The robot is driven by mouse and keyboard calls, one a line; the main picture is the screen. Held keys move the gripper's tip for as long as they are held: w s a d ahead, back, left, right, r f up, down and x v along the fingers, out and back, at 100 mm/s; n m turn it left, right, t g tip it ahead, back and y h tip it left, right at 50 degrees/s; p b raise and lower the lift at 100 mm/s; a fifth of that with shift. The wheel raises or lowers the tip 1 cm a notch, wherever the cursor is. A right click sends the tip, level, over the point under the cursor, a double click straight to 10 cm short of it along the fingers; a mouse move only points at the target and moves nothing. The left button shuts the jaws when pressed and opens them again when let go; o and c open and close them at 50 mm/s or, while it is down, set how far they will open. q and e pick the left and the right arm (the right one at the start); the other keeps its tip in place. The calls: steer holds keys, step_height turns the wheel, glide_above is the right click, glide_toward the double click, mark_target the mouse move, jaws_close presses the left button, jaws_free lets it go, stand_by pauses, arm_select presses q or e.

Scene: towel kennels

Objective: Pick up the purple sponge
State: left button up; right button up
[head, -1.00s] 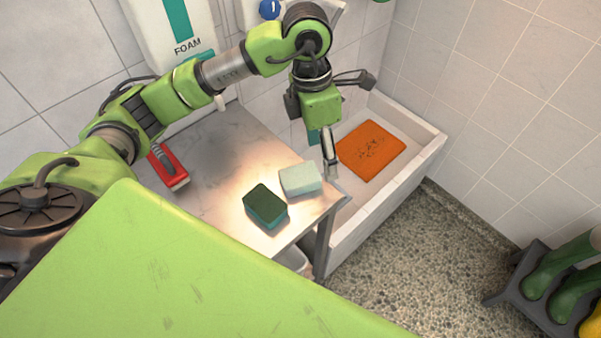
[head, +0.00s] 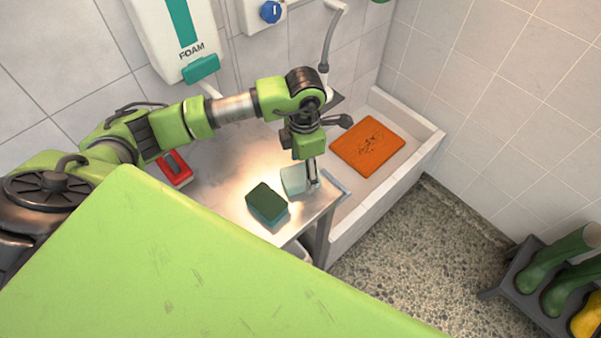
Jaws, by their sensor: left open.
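I see no purple sponge in the head view. Two sponges are on the metal table: a dark green sponge with a teal side (head: 266,204) near the front edge, and a pale whitish-green sponge (head: 293,181) just behind it to the right. My left gripper (head: 312,178) points down at the right side of the pale sponge, a finger overlapping its right end in the picture. It is open; I cannot tell whether it touches the sponge. Its other finger is hard to make out. My right gripper is out of view.
A red-backed brush (head: 174,169) lies at the table's left. Right of the table (head: 222,178) is a white basin (head: 425,150) with an orange mat or cloth (head: 367,147). A foam dispenser (head: 175,40) hangs on the wall. Boots (head: 557,270) stand on a rack at right.

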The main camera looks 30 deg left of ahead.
arm_select(q)
step_height(320, 180, down, 2)
steer(key=shift+f, duration=0.3)
steer(key=c, duration=0.8)
steer(key=shift+c, duration=0.2)
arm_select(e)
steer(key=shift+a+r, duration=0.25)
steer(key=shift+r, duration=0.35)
arm_select(q)
steer(key=shift+r, duration=0.1)
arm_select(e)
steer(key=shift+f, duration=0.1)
